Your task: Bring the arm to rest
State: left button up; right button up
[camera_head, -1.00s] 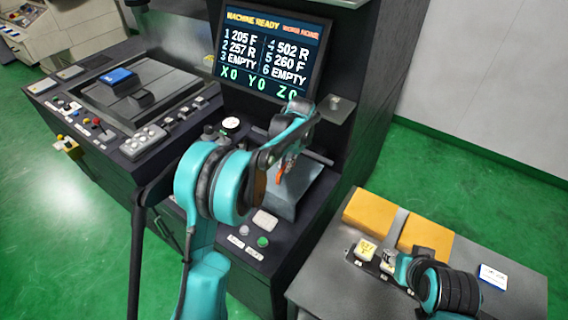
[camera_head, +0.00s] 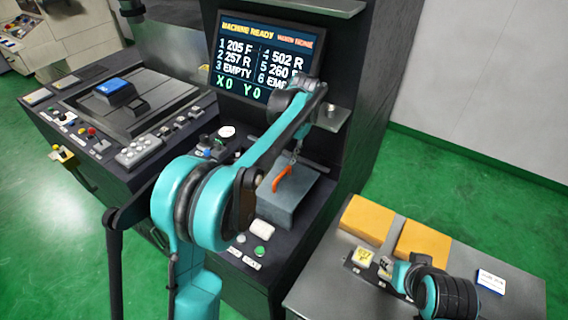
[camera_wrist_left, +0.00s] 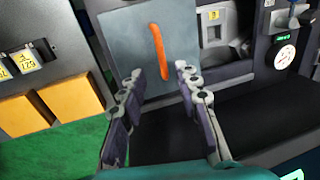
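My left arm rises from the lower middle in the head view and reaches over the machine in front of the screen. Its forearm partly covers the view of the left gripper. In the left wrist view the left gripper (camera_wrist_left: 160,71) is open, with its two fingers apart and nothing between them. An orange bar (camera_head: 282,179) lies on a grey block (camera_head: 300,190) below it. Both also show beyond the fingertips in the left wrist view, the orange bar (camera_wrist_left: 158,52) and the grey block (camera_wrist_left: 120,40). My right gripper (camera_head: 386,267) is low over the side table; its fingers are too small to judge.
The machine's screen (camera_head: 268,55) and a small shelf (camera_head: 333,117) stand close to my left forearm. The side table (camera_head: 330,285) carries yellow-orange blocks (camera_head: 366,219), a small labelled piece (camera_head: 363,257) and a white card (camera_head: 491,281). A button console (camera_head: 140,150) is at left.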

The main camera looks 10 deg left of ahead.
pick_arm(q)
jog(key=shift+d+r, duration=0.2)
jog(key=shift+r, duration=0.7)
jog(key=shift+s, duration=0.1)
jog(key=s+a+f+n+t+h+b, duration=0.1)
jog(key=s+t+b, duration=0.15)
jog(key=s, duration=0.55)
jog(key=s+a+f+n+t+b, duration=0.1)
jog(key=s+a+b, duration=0.15)
jog(key=s, duration=0.55)
jog(key=s+f+n+t+h+b, duration=0.1)
jog(key=s+f+t+b, duration=0.2)
jog(key=s+f, duration=0.7)
jog(key=s+b, duration=0.1)
jog(key=s, duration=0.2)
jog(key=shift+d+f+n, duration=0.25)
jog(key=shift+n, duration=0.15)
